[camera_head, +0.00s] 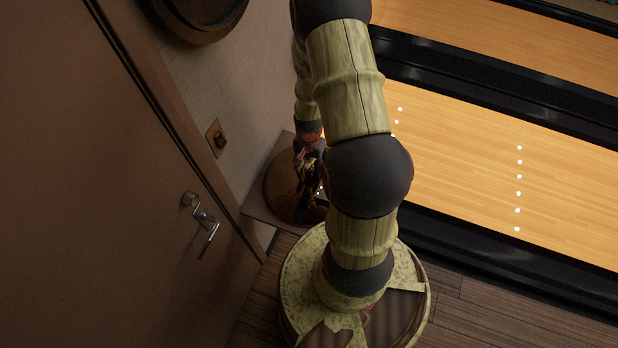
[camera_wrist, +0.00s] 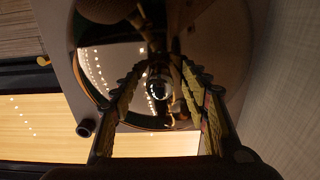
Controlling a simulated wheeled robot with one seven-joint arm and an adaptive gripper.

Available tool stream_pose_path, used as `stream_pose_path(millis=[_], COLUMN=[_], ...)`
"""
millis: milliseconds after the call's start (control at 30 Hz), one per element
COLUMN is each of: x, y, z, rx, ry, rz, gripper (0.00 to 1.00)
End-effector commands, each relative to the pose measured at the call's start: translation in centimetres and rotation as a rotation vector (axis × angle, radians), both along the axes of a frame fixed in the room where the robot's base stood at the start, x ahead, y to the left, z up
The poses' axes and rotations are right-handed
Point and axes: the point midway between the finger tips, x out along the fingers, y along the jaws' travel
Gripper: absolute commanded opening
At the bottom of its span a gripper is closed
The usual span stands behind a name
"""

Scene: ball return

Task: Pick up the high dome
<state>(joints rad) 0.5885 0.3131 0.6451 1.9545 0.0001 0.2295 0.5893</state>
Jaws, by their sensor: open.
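The high dome is most likely the large, shiny, dark copper-brown round thing (camera_wrist: 222,45) that fills the upper middle of the wrist view. Its mirror-like surface reflects the lane lights and my gripper. In the head view it shows as a brown round shape (camera_head: 281,187) on a small table (camera_head: 257,208), partly hidden by my arm. My gripper (camera_wrist: 160,72) is open, with its two toothed fingers spread in front of the dome and nothing seen between them but its surface. I cannot tell whether the fingertips touch it. The gripper (camera_head: 308,168) is small and dark in the head view.
A door with a metal handle (camera_head: 205,219) and a wall with a switch (camera_head: 216,138) stand left of the small table. Bowling lanes (camera_head: 460,150) with black gutters lie to the right. A small dark cylinder (camera_wrist: 86,128) shows at lower left in the wrist view.

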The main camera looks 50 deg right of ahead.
Motion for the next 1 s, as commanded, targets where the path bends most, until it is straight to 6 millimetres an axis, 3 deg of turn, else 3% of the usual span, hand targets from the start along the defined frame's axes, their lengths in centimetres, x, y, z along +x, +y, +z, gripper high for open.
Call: stream_pose_path(millis=[200, 1000], x=[0.02, 0.04], y=[-0.01, -0.03], z=[-0.03, 0.02], rx=[-0.001, -0.001], ry=[0.0, -0.001], rz=[0.0, 0.0], gripper=[0.46, 0.04])
